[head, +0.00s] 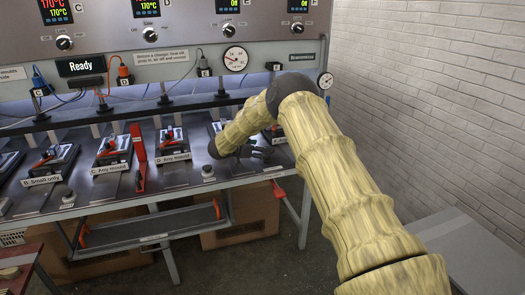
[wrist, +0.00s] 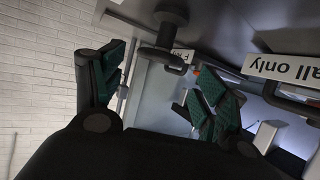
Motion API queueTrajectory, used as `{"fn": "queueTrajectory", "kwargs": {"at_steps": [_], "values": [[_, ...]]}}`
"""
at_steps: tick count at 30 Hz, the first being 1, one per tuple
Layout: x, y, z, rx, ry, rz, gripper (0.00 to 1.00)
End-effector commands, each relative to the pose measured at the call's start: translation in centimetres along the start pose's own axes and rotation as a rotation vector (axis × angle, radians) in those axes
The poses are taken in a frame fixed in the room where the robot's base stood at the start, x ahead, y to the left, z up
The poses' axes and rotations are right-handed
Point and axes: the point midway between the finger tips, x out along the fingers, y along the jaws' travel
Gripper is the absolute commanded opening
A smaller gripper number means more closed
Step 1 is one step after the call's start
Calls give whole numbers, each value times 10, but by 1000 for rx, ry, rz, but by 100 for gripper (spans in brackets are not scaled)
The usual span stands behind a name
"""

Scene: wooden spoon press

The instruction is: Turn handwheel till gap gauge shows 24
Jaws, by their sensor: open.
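My gripper (head: 262,150) is at the right end of the bench, partly hidden behind my own arm in the head view. In the wrist view my gripper (wrist: 152,80) is open, with its two green-padded fingers apart and nothing between them. A dark round handwheel (wrist: 155,52) on a short stem is just beyond the fingertips in the wrist view, apart from them. In the head view a dial gauge (head: 235,58) is on the panel and a smaller dial (head: 326,80) is at its right end. I cannot read either needle or tell which is the gap gauge.
Several press stations with red handles, such as the one labelled "D Any mould" (head: 172,145), line the bench to the left. Small knobs (head: 207,171) sit along the bench's front edge. A white label (wrist: 283,68) is close to the right finger. A brick wall (head: 440,90) is at right.

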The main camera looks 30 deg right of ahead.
Motion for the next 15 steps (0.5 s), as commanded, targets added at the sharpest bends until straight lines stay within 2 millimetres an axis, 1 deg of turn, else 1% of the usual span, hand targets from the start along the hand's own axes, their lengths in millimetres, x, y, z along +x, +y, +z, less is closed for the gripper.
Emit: {"fn": "queueTrajectory", "kwargs": {"at_steps": [1, 6, 10, 15], "values": [[-11, -1, 0, -1, 0, -2, 73], [-43, -4, 1, -1, 0, -4, 73], [-60, -4, 0, 1, -1, -4, 73], [-72, -4, 0, -1, 1, -2, 73]]}}
